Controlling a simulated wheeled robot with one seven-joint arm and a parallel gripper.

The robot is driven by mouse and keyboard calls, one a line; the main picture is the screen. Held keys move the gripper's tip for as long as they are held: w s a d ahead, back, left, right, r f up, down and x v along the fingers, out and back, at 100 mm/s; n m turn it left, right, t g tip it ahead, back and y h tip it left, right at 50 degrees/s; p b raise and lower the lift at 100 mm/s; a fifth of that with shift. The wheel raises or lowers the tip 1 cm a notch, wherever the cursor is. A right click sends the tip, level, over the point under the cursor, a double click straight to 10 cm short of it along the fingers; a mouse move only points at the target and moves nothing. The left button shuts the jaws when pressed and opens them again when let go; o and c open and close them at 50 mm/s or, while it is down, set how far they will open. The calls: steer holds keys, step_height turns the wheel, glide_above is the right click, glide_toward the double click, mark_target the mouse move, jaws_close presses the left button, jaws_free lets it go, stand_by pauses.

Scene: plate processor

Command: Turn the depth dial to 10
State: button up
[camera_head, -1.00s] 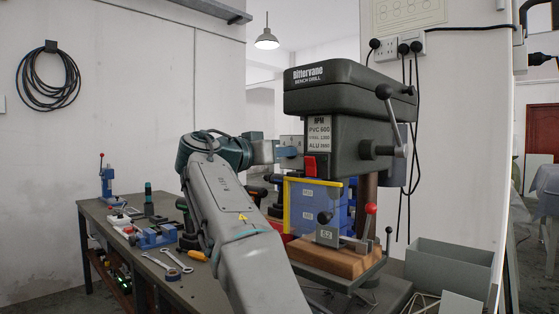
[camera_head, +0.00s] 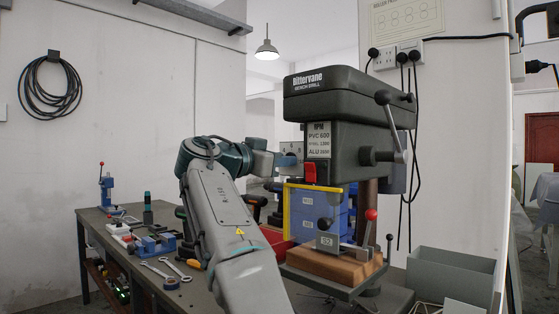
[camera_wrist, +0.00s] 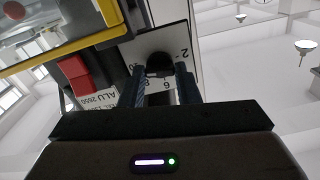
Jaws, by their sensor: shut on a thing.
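The depth dial (camera_wrist: 158,62) is a dark round knob on a white numbered plate (camera_wrist: 180,38) in the wrist view. My gripper (camera_wrist: 159,76) is shut on the dial, with a finger on each side of it. In the head view my gripper (camera_head: 284,160) reaches the drill's left side and largely hides the dial. The figures 2 and 6 show on the plate; the exact setting is hard to read.
A yellow-framed guard (camera_head: 287,208) is below the drill head, close to my gripper. A wooden block (camera_head: 335,263) lies on the drill table. Spanners (camera_head: 160,271) and a blue vise (camera_head: 152,245) are on the bench at left. A grey bin (camera_head: 450,278) is at right.

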steer(key=o, duration=1)
steer(key=shift+a, duration=0.15)
steer(key=v, duration=1.3)
steer(key=shift+s+a, duration=0.15)
steer(key=shift+s, duration=0.1)
